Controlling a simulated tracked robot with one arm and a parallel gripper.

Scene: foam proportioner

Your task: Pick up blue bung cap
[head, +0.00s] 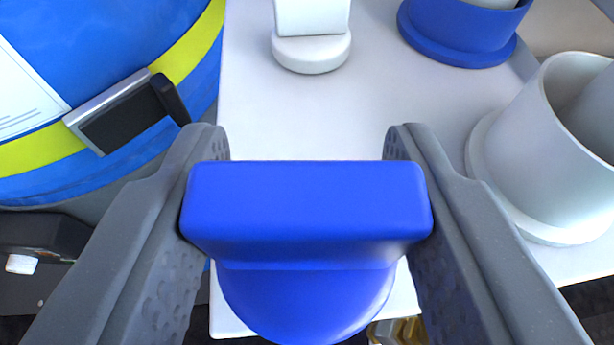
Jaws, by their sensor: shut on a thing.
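The blue bung cap (305,205) is in the lower middle of the head view, with a block-shaped top and a rounded part below it. My gripper (306,190) is shut on the block-shaped top, one grey finger on each side. The cap hides part of the white surface behind it. I cannot tell how far the cap is above that surface.
A white surface (300,115) lies behind. It carries a white cap (312,50), a blue cup-like holder (460,35) and a white cylindrical holder (545,150) at right. A blue drum with a yellow band (100,40) stands at left. The surface's middle is clear.

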